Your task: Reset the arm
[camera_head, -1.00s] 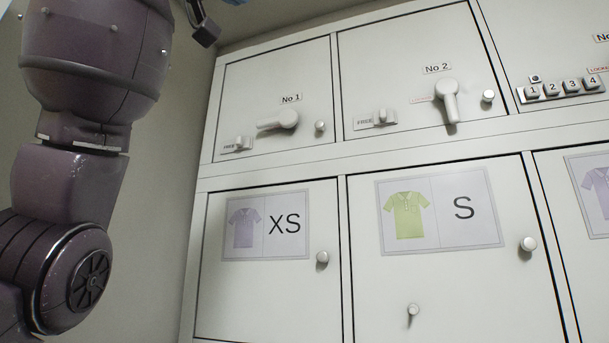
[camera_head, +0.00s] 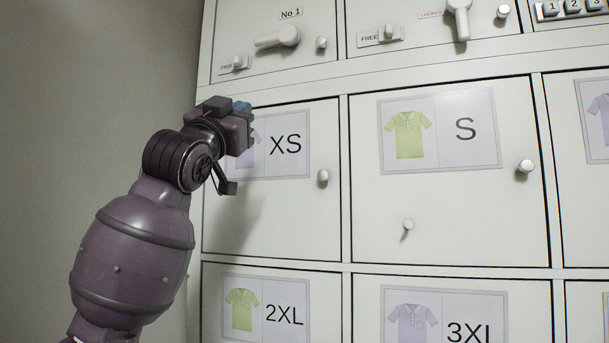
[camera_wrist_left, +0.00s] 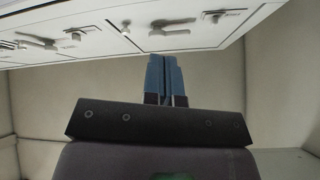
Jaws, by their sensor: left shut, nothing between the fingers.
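My left arm rises from the bottom left in the head view, and its left gripper (camera_head: 243,108) is in front of the XS locker door (camera_head: 270,215). The gripper partly covers the shirt picture on that door's label. In the left wrist view, the blue fingers (camera_wrist_left: 166,78) are together with nothing between them. They point toward the upper lockers, and I cannot tell the exact gap to the cabinet. My right gripper is not in view.
The white locker cabinet (camera_head: 440,262) fills the right of the head view, with the S door (camera_head: 455,220) beside XS. A handle (camera_head: 278,38) and a round knob (camera_head: 323,177) stick out from its front. Bare wall (camera_head: 90,90) lies to the left.

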